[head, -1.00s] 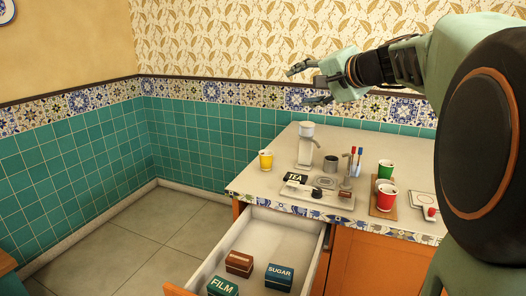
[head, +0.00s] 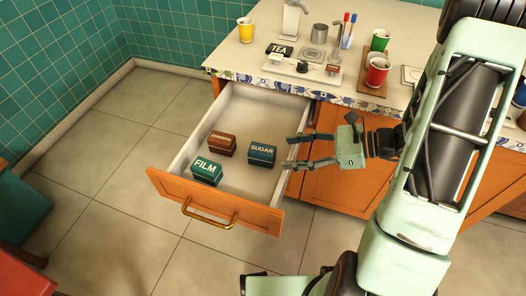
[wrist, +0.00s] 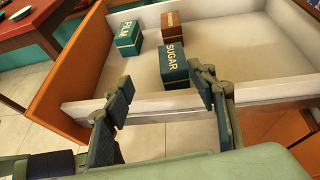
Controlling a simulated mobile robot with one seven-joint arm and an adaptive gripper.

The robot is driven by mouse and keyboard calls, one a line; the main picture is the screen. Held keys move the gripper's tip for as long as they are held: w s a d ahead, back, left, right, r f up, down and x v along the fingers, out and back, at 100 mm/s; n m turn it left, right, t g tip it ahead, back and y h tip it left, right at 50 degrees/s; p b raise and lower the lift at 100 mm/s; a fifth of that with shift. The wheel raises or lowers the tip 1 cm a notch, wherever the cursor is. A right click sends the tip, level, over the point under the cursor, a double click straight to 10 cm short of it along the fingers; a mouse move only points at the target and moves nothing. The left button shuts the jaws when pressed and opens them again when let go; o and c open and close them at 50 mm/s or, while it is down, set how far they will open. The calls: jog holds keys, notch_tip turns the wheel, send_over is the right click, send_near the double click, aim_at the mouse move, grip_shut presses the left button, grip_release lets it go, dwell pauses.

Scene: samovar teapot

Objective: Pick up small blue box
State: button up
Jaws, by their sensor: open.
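A small blue box labelled SUGAR (head: 262,153) lies in the open drawer (head: 255,103), near its right wall. It also shows in the wrist view (wrist: 174,66), beyond the drawer's side wall and between the directions of my fingers. My gripper (head: 291,152) is open and empty, just right of the blue box, with its fingers pointing left at the drawer's right side. In the wrist view my gripper (wrist: 160,95) has both fingers apart with nothing between them. A gap remains between the fingertips and the box.
A green FILM box (head: 207,171) and a brown box (head: 222,144) share the drawer. The drawer's right wall stands close to my fingers.

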aim_at(264, 150)
jog(key=shift+m+t, duration=0.3)
jog(key=shift+m, duration=0.1)
jog(key=b+x, duration=0.1)
jog(key=x, duration=0.3)
jog(key=w+b+x, duration=0.1)
jog(key=x, duration=0.2)
jog(key=b+x, duration=0.1)
jog(key=x, duration=0.3)
jog(key=shift+w+f, duration=0.35)
jog(key=shift+d, duration=0.1)
jog(key=c, duration=1.2)
jog(key=shift+r, duration=0.2)
jog(key=shift+c, duration=0.2)
